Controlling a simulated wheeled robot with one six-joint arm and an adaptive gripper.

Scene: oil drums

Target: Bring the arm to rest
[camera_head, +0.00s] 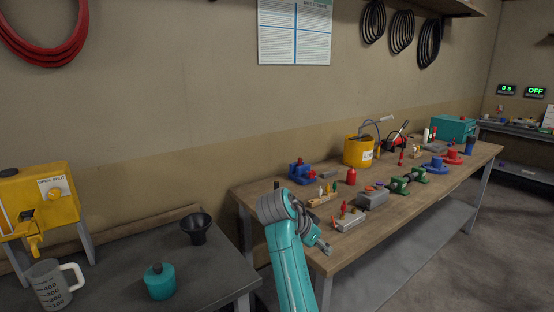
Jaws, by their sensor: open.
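My teal arm (290,262) rises from the bottom middle of the view and bends at a grey joint. My gripper (325,247) is small in view, at the near left end of the wooden workbench (400,215), and appears empty. It points down and to the right, with nothing seen between its fingers. Whether it touches the bench edge cannot be told.
A dark table (205,275) at the left holds a yellow dispenser (45,205), a measuring jug (50,284), a teal canister (159,281) and a black funnel (196,228). The workbench carries a yellow bucket (357,152), a grey block (371,201) and several tools. Floor at the right is clear.

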